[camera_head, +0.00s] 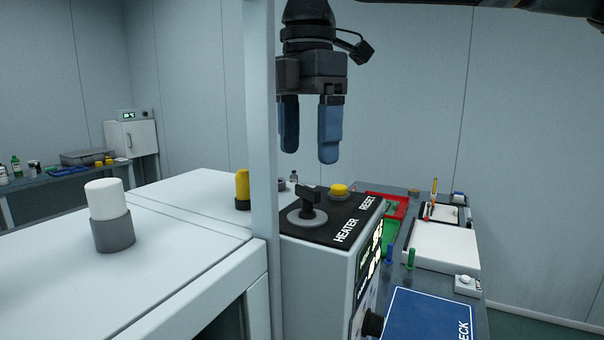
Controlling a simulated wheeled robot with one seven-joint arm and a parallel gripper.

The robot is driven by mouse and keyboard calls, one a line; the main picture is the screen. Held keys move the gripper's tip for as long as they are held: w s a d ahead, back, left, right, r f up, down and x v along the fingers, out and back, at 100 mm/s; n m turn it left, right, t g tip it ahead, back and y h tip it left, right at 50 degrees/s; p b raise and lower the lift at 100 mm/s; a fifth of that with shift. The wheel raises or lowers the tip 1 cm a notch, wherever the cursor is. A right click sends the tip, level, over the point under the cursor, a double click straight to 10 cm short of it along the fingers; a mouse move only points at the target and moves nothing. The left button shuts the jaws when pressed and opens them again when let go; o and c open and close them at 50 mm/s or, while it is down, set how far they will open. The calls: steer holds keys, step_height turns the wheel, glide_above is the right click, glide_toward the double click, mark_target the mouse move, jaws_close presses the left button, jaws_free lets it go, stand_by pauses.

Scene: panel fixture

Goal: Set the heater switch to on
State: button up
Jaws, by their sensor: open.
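The heater switch (307,211) is a black rotary knob on a round grey base, on the dark top panel of a white control box (318,274). The white label HEATER is printed beside it. I cannot tell from this view whether the knob is at on or off. My gripper (309,158) points down above the panel, a little above the knob and apart from it. Its two blue fingers are spread with nothing between them. The left finger is partly hidden by a pale upright post (260,150).
A yellow RESET button (339,190) sits behind the knob on the same panel. The post stands close left of the gripper. A white cabinet top with a white-capped cylinder (108,213) is at left. A bench with red tray (389,204) and white pad (443,246) is at right.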

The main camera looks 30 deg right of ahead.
mark_target(308, 187)
steer(key=shift+f+p, duration=0.3)
steer(key=shift+f, duration=2.55)
steer(key=shift+c, duration=0.2)
steer(key=c, duration=1)
steer(key=shift+m, duration=0.4)
steer(key=m, duration=0.5)
steer(key=shift+m, duration=0.4)
steer(key=m, duration=0.6)
steer(key=shift+m, duration=0.4)
steer(key=o, duration=1)
